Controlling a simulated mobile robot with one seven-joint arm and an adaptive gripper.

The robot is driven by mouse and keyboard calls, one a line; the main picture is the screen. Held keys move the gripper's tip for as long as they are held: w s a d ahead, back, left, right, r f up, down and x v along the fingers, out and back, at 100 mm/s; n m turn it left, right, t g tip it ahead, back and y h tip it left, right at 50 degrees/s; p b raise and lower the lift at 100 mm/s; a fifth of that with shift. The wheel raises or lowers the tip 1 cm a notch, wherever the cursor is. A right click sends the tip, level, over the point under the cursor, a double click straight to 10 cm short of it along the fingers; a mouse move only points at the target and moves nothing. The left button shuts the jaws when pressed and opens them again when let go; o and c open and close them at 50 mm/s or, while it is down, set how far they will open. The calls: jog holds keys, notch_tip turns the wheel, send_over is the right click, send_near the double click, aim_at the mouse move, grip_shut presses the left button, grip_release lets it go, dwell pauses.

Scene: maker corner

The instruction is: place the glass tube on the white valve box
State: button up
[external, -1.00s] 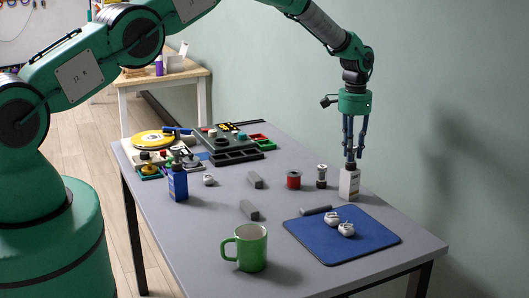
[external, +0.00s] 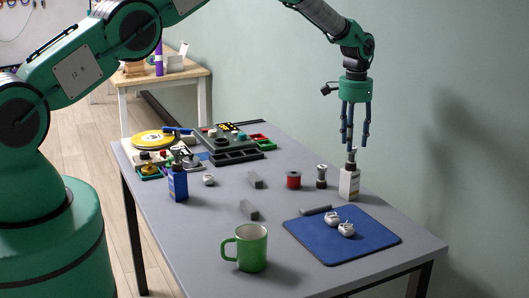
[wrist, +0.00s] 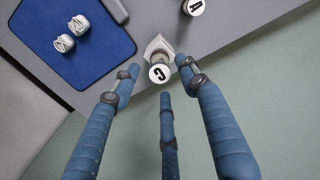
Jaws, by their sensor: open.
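The white valve box (external: 349,186) stands upright near the right edge of the grey table. A short tube with a pale round cap marked "G" (wrist: 159,73), which looks like the glass tube (external: 351,158), stands upright on top of the box. In the wrist view, part of the white box (wrist: 158,43) shows beside and behind the cap. My gripper (external: 355,142) is open and empty just above the tube, with its fingers spread and apart from it. The wrist view shows the three fingers (wrist: 155,95) around free space near the cap. The exact contact under the tube is too small to tell.
A short capped cylinder marked "A" (wrist: 194,7) and a red spool (external: 293,180) stand left of the box. A blue mat (external: 370,243) with two white items lies in front.

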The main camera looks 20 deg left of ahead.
notch_tip(320, 180, up, 8)
jog(key=shift+r, duration=0.2)
dwell(0.8)
